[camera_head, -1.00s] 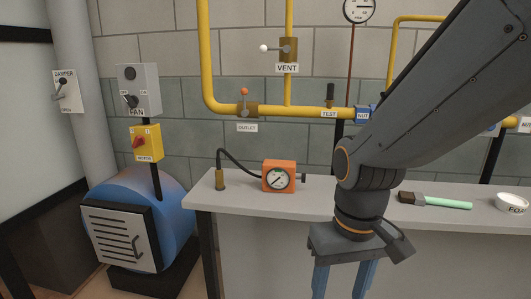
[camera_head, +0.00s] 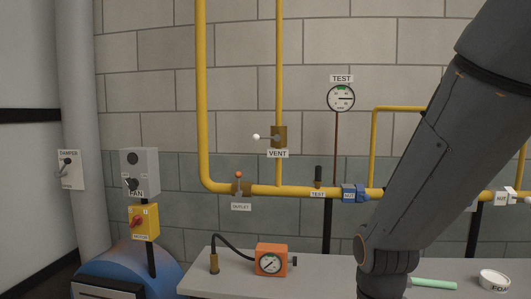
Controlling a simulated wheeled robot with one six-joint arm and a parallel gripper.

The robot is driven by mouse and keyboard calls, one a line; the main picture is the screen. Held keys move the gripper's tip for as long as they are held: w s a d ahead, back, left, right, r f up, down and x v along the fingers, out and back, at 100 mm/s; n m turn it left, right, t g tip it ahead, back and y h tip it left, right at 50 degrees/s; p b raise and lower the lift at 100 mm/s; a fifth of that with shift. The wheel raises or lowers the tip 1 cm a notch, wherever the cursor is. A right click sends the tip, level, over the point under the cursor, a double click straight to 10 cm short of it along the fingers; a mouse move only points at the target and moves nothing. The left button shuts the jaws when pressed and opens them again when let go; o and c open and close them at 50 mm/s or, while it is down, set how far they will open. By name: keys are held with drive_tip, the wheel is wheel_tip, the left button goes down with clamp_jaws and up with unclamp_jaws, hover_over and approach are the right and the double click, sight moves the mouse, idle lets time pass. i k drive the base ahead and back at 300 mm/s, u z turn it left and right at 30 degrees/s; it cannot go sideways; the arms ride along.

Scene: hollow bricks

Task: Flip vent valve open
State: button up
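The vent valve (camera_head: 279,136) is a brass body on the vertical yellow pipe, above a white VENT label (camera_head: 277,154). Its lever (camera_head: 257,137) has a white knob and points left, crosswise to the pipe. My arm fills the right side of the view, in front of the bench. My gripper is below the bottom edge of the picture and out of sight. Nothing of mine touches the valve.
The outlet valve (camera_head: 238,188) with an orange knob and the test valve (camera_head: 318,178) sit on the horizontal yellow pipe. The TEST gauge (camera_head: 341,98) hangs right of the vent pipe. An orange gauge box (camera_head: 271,260) stands on the bench (camera_head: 222,287) below.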

sight(256, 137)
drive_tip(key=k, duration=0.65)
drive_tip(key=u, duration=0.3)
drive_tip(key=i, duration=1.6)
drive_tip(key=z, duration=0.55)
